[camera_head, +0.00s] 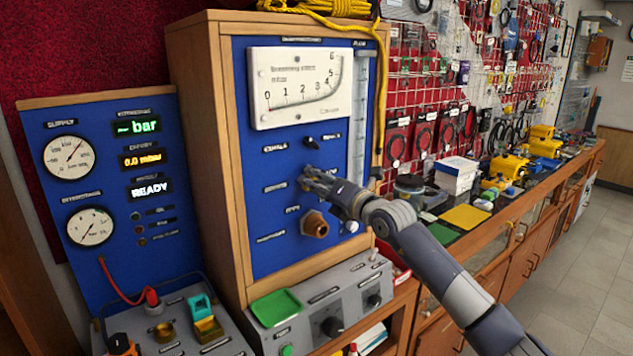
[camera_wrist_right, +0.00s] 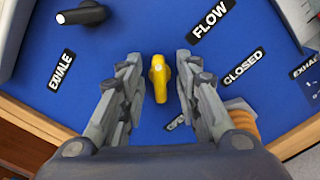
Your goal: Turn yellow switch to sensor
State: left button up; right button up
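The yellow switch (camera_wrist_right: 158,80) is a small knob on the blue panel (camera_head: 265,215), seen in the right wrist view between the fingers of my right gripper (camera_wrist_right: 158,70). A visible gap lies on each side of the knob, so the gripper is open around it. Labels near it read CLOSED (camera_wrist_right: 245,68) and FLOW (camera_wrist_right: 212,20); another below the knob is mostly hidden by the right finger. In the head view my right gripper (camera_head: 315,180) is at the panel and covers the switch. My left gripper is not in view.
A black knob (camera_head: 312,143) sits above my gripper, also showing in the wrist view (camera_wrist_right: 82,14). A brass fitting (camera_head: 315,224) sticks out just below. A grey control box (camera_head: 335,300) with a green tray (camera_head: 276,307) stands beneath; a yellow rope (camera_head: 380,90) hangs at right.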

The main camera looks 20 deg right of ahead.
jog(key=shift+c, duration=0.6)
grip_shut()
jog(key=shift+f+n+b, duration=0.2)
jog(key=shift+n+b, duration=0.6)
jog(key=shift+b, duration=0.35)
jog(key=shift+s+a+r+n+b, duration=0.1)
jog(key=shift+a+n+b, duration=0.05)
jog(key=shift+n+b, duration=3.6)
jog(key=shift+a+r+n+b, duration=0.1)
jog(key=shift+a+n+b, duration=0.05)
jog(key=shift+n+b, duration=3.6)
jog(key=shift+n+p, duration=0.75)
jog(key=shift+n, duration=0.05)
